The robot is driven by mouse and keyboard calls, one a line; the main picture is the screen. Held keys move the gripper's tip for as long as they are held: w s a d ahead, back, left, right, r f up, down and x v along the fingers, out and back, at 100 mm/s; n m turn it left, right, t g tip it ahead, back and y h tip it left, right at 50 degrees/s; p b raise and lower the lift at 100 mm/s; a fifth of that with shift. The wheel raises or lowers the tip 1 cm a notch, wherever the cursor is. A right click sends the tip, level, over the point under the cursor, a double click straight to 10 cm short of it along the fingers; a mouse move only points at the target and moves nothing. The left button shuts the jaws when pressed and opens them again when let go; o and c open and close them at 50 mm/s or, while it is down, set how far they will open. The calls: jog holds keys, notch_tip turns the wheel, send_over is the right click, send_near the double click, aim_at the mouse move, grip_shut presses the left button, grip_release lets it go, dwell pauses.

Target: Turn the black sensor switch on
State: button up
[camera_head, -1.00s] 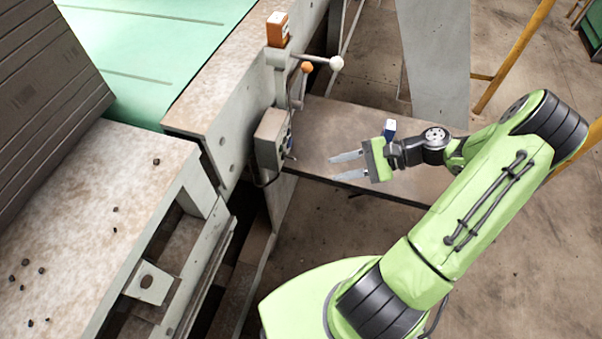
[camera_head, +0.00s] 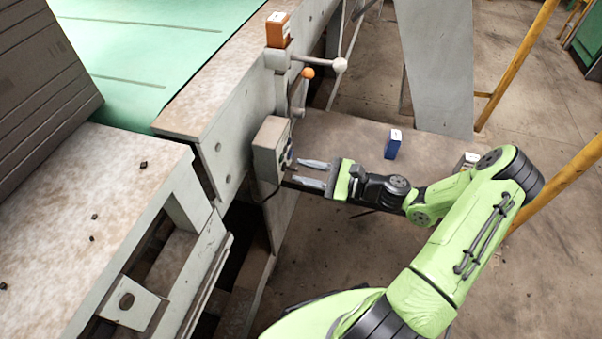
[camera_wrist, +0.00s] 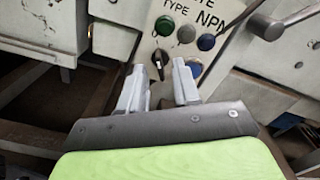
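The black sensor switch (camera_wrist: 158,62) is a small dark knob on a light panel lettered "TYPE NPN" in the wrist view. It sits below a row of blue, grey and green buttons. The panel belongs to the grey control box (camera_head: 268,150) on the side of the machine in the head view, where the knob is too small to make out. My gripper (camera_head: 294,171) is open and empty, its fingertips close to the box's right face. In the wrist view my gripper (camera_wrist: 158,66) has one finger on each side of the switch. I cannot tell whether they touch it.
Above the box, a lever with an orange knob (camera_head: 307,74) and one with a white knob (camera_head: 340,65) stick out. An orange-and-white box (camera_head: 278,30) stands on the machine. A blue box (camera_head: 392,145) stands on the brown platform (camera_head: 345,130) behind my arm.

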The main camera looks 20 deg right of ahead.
jog(key=shift+w+a, duration=0.45)
jog(key=shift+a, duration=0.15)
grip_shut()
jog(key=shift+r+m+p, duration=0.15)
jog(key=shift+m+p, duration=0.15)
jog(key=shift+p, duration=0.35)
jog(key=shift+d+m+p, duration=0.1)
jog(key=shift+m+p, duration=4.95)
jog(key=shift+m, duration=0.55)
jog(key=shift+f, duration=0.2)
